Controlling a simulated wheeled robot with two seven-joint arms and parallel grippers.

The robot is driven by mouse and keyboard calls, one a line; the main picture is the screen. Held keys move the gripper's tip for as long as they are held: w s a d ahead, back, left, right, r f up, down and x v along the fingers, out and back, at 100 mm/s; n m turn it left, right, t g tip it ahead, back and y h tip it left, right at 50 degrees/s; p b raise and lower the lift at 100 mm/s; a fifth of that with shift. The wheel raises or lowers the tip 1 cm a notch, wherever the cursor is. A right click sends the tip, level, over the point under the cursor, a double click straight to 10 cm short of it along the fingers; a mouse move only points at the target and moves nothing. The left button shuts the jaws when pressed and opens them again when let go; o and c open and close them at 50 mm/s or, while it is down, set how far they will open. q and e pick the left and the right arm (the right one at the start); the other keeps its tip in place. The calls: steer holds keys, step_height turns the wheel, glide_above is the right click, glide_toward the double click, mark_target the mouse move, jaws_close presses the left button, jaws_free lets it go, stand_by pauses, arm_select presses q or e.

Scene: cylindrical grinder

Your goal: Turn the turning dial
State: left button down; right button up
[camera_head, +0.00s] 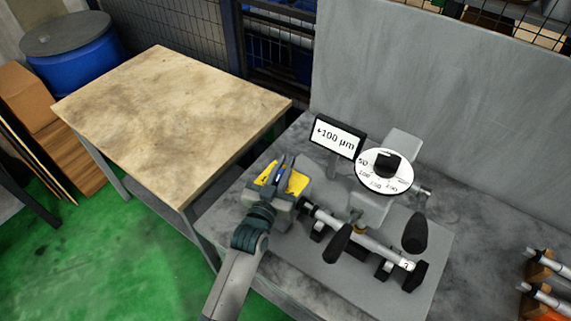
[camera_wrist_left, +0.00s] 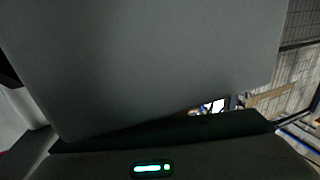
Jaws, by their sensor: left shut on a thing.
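The grinder stands on the grey bench. Its white dial (camera_head: 368,182) is marked with numbers, with a black knob (camera_head: 386,163) in the middle. A display (camera_head: 338,138) beside it reads +100 µm. My left gripper (camera_head: 281,170) is at the grinder's left end, apart from the white dial. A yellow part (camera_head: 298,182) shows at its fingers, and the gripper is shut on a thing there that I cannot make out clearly. In the left wrist view a large plain grey surface (camera_wrist_left: 150,60) fills most of the picture and hides the fingertips. My right gripper is not in view.
Two dark handles (camera_head: 415,233) and a cylindrical workpiece (camera_head: 365,243) are at the front of the grinder. A bare wooden-topped table (camera_head: 165,110) stands to the left. A grey wall panel (camera_head: 440,90) rises behind. Metal shafts (camera_head: 545,298) lie at the right edge.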

arm_select(q)
steer(key=c, duration=1.8)
jaws_free()
steer(key=shift+o, duration=0.2)
steer(key=shift+s, duration=0.1)
steer(key=b+v, duration=0.5)
steer(key=v, duration=1.2)
steer(key=shift+a, duration=0.1)
